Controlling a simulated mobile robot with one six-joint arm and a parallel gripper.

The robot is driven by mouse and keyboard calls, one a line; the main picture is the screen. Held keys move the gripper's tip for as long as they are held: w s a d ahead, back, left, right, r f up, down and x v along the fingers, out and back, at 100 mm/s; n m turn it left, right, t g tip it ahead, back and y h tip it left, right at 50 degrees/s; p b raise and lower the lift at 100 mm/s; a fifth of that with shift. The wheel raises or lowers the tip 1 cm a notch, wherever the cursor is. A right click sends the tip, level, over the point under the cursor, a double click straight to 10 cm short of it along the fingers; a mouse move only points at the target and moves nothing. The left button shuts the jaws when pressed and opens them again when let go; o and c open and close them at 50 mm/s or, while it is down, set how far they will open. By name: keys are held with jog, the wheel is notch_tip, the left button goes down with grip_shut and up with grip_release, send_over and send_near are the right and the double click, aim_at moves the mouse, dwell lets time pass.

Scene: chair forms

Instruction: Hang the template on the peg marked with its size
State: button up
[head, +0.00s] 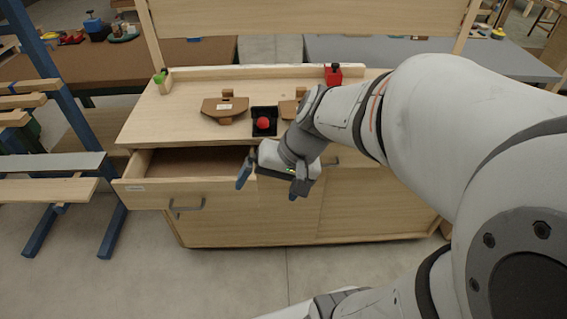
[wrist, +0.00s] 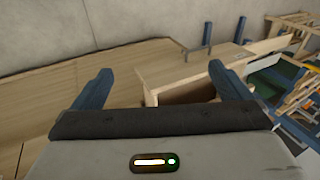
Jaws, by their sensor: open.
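A brown, half-round wooden template (head: 225,108) with a small white label lies on the cabinet top (head: 160,115), left of centre. The label is too small to read. A second brown piece (head: 288,109) shows only in part behind my arm. My gripper (head: 269,190) is open and empty, in front of the cabinet and lower than its top, to the right of the pulled-out drawer (head: 187,193). In the wrist view, my gripper (wrist: 164,78) has its fingers spread, with the cabinet front and open drawer (wrist: 190,85) beyond. I cannot make out any marked peg.
A black tray with a red ball (head: 263,124) sits between the brown pieces. A red object (head: 333,75) stands at the back edge, a green one (head: 160,76) at the back left. A blue-legged rack (head: 75,130) stands left. A wooden panel (head: 300,18) rises behind.

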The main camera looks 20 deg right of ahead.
jog(key=shift+s+d+r+n+h, duration=0.25)
jog(key=shift+s+d+n+h, duration=0.2)
jog(key=shift+s+d+h, duration=0.25)
jog(key=shift+s+d+r+n+h, duration=0.25)
jog(key=shift+s+d+n+h, duration=0.3)
jog(key=shift+s+h, duration=0.15)
jog(key=shift+s+d+r+n+h, duration=0.25)
jog(key=shift+s+d+n+h, duration=0.15)
jog(key=shift+s+d+h, duration=0.35)
jog(key=shift+w+a, duration=0.1)
